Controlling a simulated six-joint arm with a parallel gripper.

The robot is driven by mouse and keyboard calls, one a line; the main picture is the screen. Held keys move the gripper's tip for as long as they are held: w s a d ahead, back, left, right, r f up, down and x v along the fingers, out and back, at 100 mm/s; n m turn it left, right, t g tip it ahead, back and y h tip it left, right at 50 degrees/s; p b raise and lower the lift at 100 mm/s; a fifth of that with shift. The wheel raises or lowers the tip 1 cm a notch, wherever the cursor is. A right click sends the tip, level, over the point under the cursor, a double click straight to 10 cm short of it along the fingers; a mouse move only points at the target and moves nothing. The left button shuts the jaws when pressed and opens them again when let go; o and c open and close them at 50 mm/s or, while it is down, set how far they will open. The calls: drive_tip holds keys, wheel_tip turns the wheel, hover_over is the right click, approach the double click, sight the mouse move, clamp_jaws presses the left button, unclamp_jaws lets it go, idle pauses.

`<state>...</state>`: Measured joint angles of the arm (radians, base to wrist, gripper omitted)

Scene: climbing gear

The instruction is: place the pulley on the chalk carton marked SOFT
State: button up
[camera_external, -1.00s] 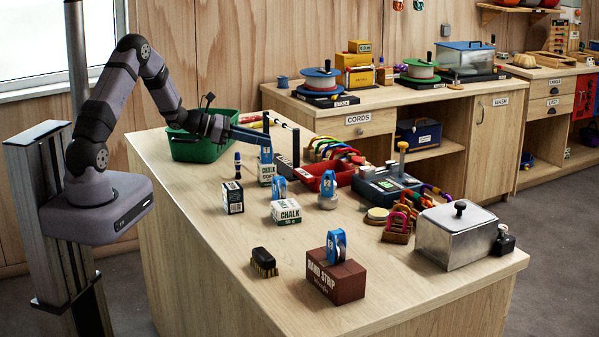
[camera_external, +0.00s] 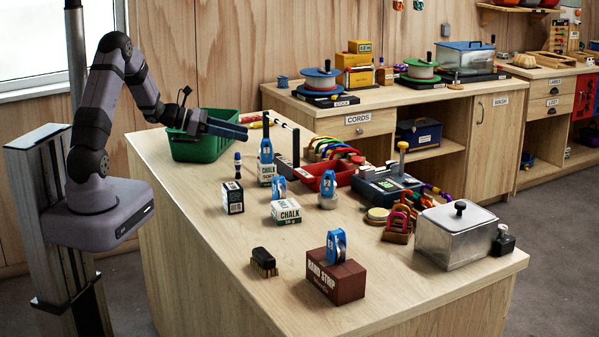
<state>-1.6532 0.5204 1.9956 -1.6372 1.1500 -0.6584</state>
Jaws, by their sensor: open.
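A blue pulley (camera_external: 266,151) stands upright on top of the tall white and green chalk carton (camera_external: 266,174), whose small label appears to read SOFT. My gripper (camera_external: 246,130) is open and empty, behind and to the left of this pulley and apart from it in the picture. Other blue pulleys stand upright: one on the low CHALK box (camera_external: 279,187), one on a pale round base (camera_external: 328,184), and one on the brown HAND STRIP box (camera_external: 336,246).
A green bin (camera_external: 205,150) stands below my gripper. A dark box with white labels (camera_external: 233,198) is left of the cartons.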

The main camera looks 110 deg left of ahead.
drive_tip(key=shift+b+v, duration=0.45)
drive_tip(key=shift+v, duration=2.1)
drive_tip(key=w+d+f+m+g+h, duration=0.25)
drive_tip(key=w+d+m+h, duration=0.4)
drive_tip(key=w+d, duration=0.5)
drive_tip(key=d+f+m+g+h, duration=0.1)
drive_tip(key=d+f+m+g, duration=0.1)
drive_tip(key=d+m, duration=0.3)
drive_tip(key=w+d+f+m+g+h, duration=0.1)
drive_tip(key=d+m, duration=0.4)
drive_tip(key=d, duration=0.6)
drive_tip(key=w+d+f+m+g+h, duration=0.1)
drive_tip(key=d+f+m+g, duration=0.3)
drive_tip(key=d, duration=0.4)
drive_tip(key=shift+d+f+m+g+h, duration=0.1)
drive_tip(key=shift+m+g+h, duration=0.05)
drive_tip(key=shift+m+h, duration=0.25)
drive_tip(key=shift+d+f+m+g+h, duration=0.1)
drive_tip(key=shift+m+h, duration=0.15)
drive_tip(key=shift+m, duration=0.2)
drive_tip(key=s+d+f+m+g+y, duration=0.1)
drive_tip(key=s+d+m+y, duration=0.1)
drive_tip(key=m, duration=0.7)
drive_tip(key=s+d+f+m+g+y, duration=0.1)
drive_tip(key=s+d+m+g+y, duration=0.1)
drive_tip(key=d+m, duration=0.5)
drive_tip(key=shift+s+d+f+m+g+y, duration=0.3)
drive_tip(key=shift+s+m+y, duration=0.4)
drive_tip(key=shift+s+m, duration=0.35)
